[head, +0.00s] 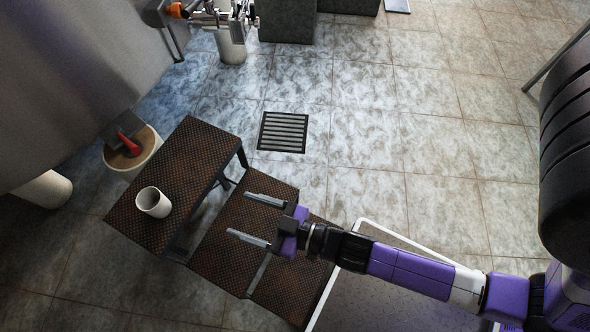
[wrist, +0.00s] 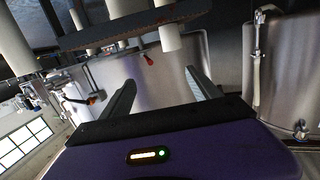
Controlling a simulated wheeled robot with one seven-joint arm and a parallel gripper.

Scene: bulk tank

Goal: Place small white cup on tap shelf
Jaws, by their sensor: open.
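The small white cup (head: 153,202) stands upright on the upper brown step (head: 185,150), its opening facing up. My gripper (head: 246,217) is open and empty over the lower step, to the right of the cup and apart from it. Its two fingers point left, towards the cup. In the wrist view the fingers of my gripper (wrist: 158,98) are spread with nothing between them. I cannot tell which surface is the tap shelf; metal fittings with an orange part (head: 212,12) show at the top of the head view.
The lower brown step (head: 225,250) lies under my gripper. A pale round post with a red handle (head: 129,143) stands left of the upper step. The large grey tank (head: 70,75) fills the upper left. A floor drain (head: 283,132) lies in the open tiled floor beyond.

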